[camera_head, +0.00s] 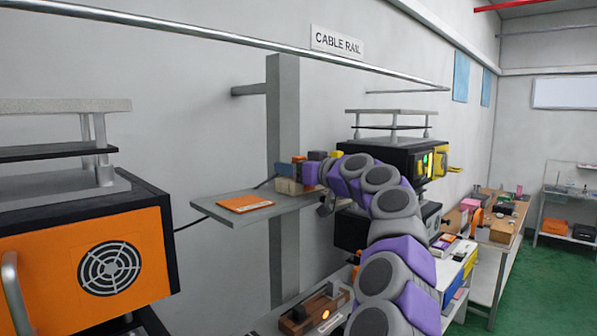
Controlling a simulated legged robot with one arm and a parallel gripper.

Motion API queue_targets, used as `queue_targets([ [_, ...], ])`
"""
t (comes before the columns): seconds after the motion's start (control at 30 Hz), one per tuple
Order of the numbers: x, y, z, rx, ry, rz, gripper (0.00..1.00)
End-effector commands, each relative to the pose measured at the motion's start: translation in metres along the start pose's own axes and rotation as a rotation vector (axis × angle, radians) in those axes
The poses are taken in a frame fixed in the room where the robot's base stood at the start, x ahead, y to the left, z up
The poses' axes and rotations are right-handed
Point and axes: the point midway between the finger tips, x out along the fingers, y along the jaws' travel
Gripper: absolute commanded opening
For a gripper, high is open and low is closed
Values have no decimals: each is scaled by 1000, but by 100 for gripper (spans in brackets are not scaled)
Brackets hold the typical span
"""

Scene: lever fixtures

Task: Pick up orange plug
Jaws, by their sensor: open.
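A small orange piece (298,159), which may be the orange plug, shows among several small blocks (288,186) at the right end of the grey wall shelf (250,215). It is too small to tell its shape. A dark cable (265,182) runs to the blocks. My arm reaches in from the lower right, and its end is beside the blocks. My gripper (325,203) is small and partly hidden by my arm; it is open. I cannot tell whether it touches anything.
A flat orange pad (245,203) lies on the shelf, left of the blocks. An orange-fronted box (90,265) stands at left. A grey post (284,120) rises behind the shelf. A black machine (385,158) stands behind my arm. A wooden lever fixture (315,312) sits below.

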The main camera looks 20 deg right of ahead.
Motion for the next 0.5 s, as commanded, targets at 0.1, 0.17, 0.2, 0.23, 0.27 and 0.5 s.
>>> queue_targets([
  [0.1,0,0,0,0,0,0,62],
  [0.17,0,0,0,0,0,1,62],
  [0.2,0,0,0,0,0,1,58],
  [0.23,0,0,0,0,0,1,55],
  [0.27,0,0,0,0,0,1,52],
  [0.5,0,0,0,0,0,1,29],
])
